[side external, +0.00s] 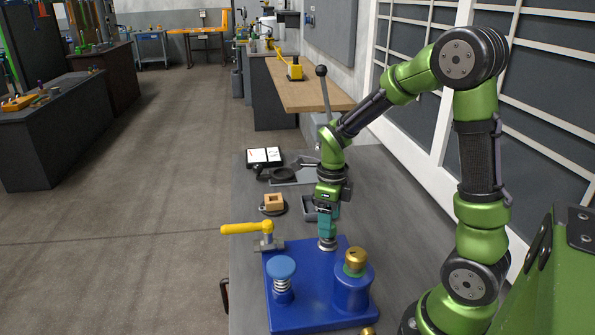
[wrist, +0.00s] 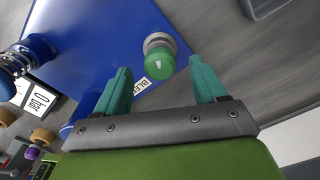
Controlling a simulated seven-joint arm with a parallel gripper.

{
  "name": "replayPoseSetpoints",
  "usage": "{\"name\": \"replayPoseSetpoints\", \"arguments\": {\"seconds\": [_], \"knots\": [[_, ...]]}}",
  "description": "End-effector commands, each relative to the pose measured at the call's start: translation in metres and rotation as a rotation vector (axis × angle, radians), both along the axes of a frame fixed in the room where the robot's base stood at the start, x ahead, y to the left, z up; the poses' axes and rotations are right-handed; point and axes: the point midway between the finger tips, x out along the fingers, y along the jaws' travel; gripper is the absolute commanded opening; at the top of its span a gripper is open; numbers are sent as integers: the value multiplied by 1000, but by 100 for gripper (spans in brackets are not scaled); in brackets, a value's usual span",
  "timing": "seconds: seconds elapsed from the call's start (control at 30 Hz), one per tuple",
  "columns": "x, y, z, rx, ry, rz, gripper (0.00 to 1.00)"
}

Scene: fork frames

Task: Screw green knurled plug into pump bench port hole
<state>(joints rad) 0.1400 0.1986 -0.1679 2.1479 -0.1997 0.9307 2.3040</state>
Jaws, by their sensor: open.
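The blue pump bench (side external: 316,290) stands on the grey table, and its plate (wrist: 95,45) fills the upper left of the wrist view. The green plug (wrist: 159,62) shows a round top with a white mark. A grey ring (wrist: 157,41) sits against it, near the plate's edge. My gripper (wrist: 161,66) is open, with one teal finger on each side of the plug and visible gaps. In the side view my gripper (side external: 327,226) points down just above a grey round fitting (side external: 327,243) at the bench's back corner. The port hole itself is hidden, and I cannot tell how deep the plug sits.
The bench carries a yellow-handled valve (side external: 247,228), a blue knob on a spring (side external: 281,268) and a blue cylinder with a brass cap (side external: 355,258). Behind stand a small wooden block (side external: 273,201) and a black-and-white panel (side external: 264,156). The table right of the bench is clear.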

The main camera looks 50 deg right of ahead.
Motion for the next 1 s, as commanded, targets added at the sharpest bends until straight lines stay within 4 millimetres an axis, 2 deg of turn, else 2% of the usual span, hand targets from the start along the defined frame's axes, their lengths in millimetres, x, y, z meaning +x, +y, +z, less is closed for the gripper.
{"name": "replayPoseSetpoints", "arguments": {"seconds": [0.03,0.2,0.6,0.67,1.0], "knots": [[-1,0,-9,1,5,0,71],[-1,0,-26,0,3,0,71],[0,0,-33,0,0,1,71],[0,0,-33,0,0,1,63],[0,0,-33,0,0,1,11]]}}
